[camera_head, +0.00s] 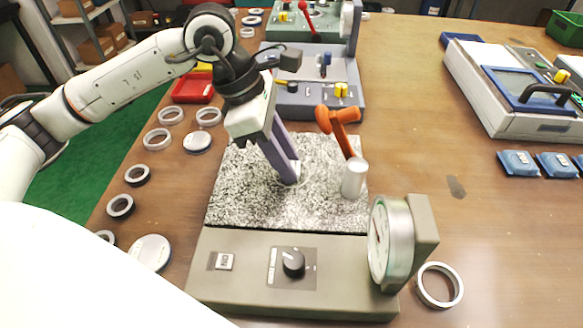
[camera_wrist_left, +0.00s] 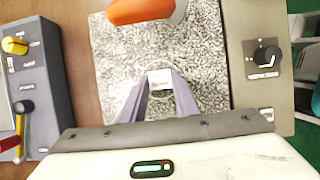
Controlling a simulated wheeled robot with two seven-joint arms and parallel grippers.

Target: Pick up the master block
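The master block (camera_wrist_left: 160,79) is a small pale block with a dark mark on its face. It sits low over the speckled plate (camera_head: 235,195), within a thin pale ring outline. My left gripper (camera_head: 289,178) reaches down to the plate with its purple fingers. In the left wrist view, the fingertips (camera_wrist_left: 160,86) flank the block with no gap visible on either side. In the head view, the fingers mostly hide the block. I cannot tell whether the block rests on the plate or is just above it. My right gripper is not in view.
An orange-handled lever (camera_head: 338,118) and a metal cylinder (camera_head: 354,178) stand just right of the gripper. A round dial gauge (camera_head: 392,243) is at the front right corner. Several rings and discs lie to the left, and one ring (camera_head: 439,285) to the right.

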